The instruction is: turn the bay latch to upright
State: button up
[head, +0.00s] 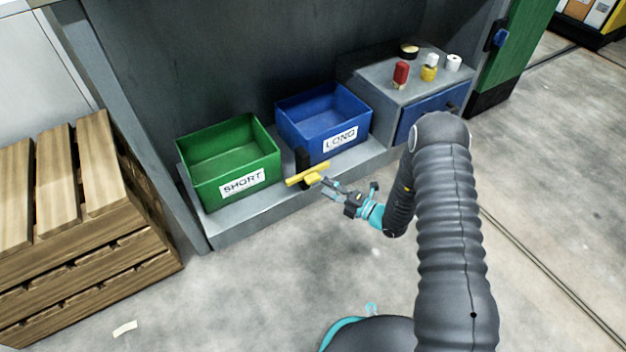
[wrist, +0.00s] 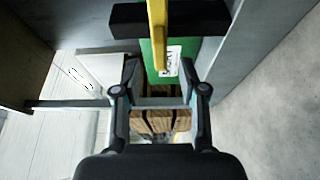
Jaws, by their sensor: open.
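The bay latch is a yellow bar (head: 295,181) with a thicker yellow piece near its middle, on a black mount (head: 303,163) between the two bins. The bar lies close to level in the head view, its right end slightly higher. My gripper (head: 328,187) is open just right of the latch. In the wrist view the yellow bar (wrist: 157,22) crosses the black mount (wrist: 125,20); its lower yellow end shows between the open fingertips of my gripper (wrist: 159,70). I cannot tell whether the fingers touch it.
A green SHORT bin (head: 205,188) and a blue LONG bin (head: 310,150) stand on a grey ledge (head: 245,228). A grey cabinet (head: 385,72) at right carries small containers. A wooden crate stack (head: 85,245) stands at left. The floor in front is mostly clear.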

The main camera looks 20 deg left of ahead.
aim_at(316, 181)
jog(key=shift+x, duration=3.15)
grip_shut()
